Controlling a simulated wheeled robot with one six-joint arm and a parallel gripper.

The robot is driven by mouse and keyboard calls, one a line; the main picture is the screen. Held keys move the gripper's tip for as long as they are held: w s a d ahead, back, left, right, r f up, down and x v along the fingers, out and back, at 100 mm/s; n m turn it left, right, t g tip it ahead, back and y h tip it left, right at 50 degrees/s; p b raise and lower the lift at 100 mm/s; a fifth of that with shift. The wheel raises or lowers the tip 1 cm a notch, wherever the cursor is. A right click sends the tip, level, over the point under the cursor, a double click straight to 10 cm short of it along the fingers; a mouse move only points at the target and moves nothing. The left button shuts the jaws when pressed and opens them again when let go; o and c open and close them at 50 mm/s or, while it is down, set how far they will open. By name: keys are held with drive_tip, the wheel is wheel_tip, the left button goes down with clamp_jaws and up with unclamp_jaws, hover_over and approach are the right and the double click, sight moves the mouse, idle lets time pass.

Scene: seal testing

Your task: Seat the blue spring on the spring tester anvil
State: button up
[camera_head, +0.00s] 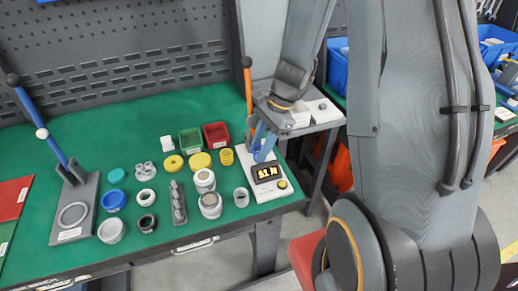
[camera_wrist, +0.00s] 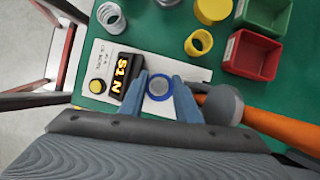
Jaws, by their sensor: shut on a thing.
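The spring tester (camera_head: 264,201) is a white base at the right end of the green bench, with a lit display (camera_wrist: 121,81) reading about 51 N and a yellow knob (camera_wrist: 97,86). In the wrist view the blue spring (camera_wrist: 158,97) is seen end-on as a blue ring over the tester, with a grey disc inside it. My gripper (camera_wrist: 160,80) is shut on the spring, one finger on each side. It also shows in the head view (camera_head: 262,147), where it mostly hides the spring. Whether the spring touches the anvil I cannot tell.
The tester's orange lever (camera_wrist: 280,127) with its dark knob (camera_wrist: 222,105) stands close to my right finger. A yellow spring (camera_head: 226,157), a grey spring (camera_head: 241,197), a red bin (camera_head: 216,136) and a green bin (camera_head: 190,141) stand to the left in the head view.

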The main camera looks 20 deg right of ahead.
drive_tip(key=shift+f, duration=0.4)
idle(0.3)
drive_tip(key=o, duration=1.2)
drive_tip(key=shift+c, duration=0.2)
drive_tip(key=shift+r, duration=0.1)
drive_tip(key=shift+s+r+p, duration=0.15)
drive_tip(key=shift+r+p, duration=1)
drive_tip(key=shift+r, duration=0.2)
drive_tip(key=shift+r+p, duration=1.05)
drive_tip(key=shift+r, duration=0.05)
